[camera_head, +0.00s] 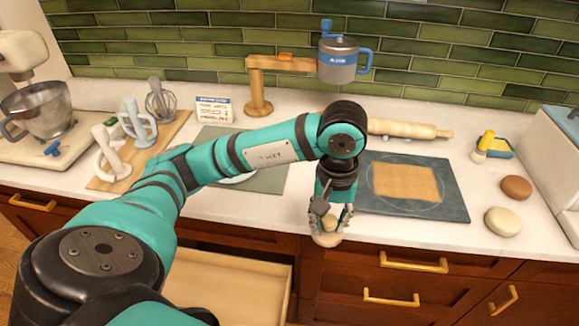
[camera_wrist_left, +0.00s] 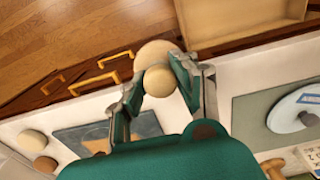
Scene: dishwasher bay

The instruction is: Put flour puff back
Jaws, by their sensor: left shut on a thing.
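The flour puff (camera_head: 328,239) is cream-coloured and round, with a ball-shaped knob on a wider round part. My left gripper (camera_head: 332,214) points down and is shut on its knob, with the wider part below the fingers. In the left wrist view the flour puff (camera_wrist_left: 157,52) sits between the fingertips of the left gripper (camera_wrist_left: 158,82). It shows against the counter's front edge and the cabinet fronts. Whether it touches the counter is unclear. My right gripper is not in view.
A grey-green mat (camera_head: 268,181) with a pale round dish (camera_wrist_left: 286,113) is partly behind my left arm. An open drawer (camera_head: 230,288) juts out below. A dark board (camera_head: 446,191) with flat dough, a rolling pin (camera_head: 405,129) and dough balls (camera_head: 503,222) are to the right.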

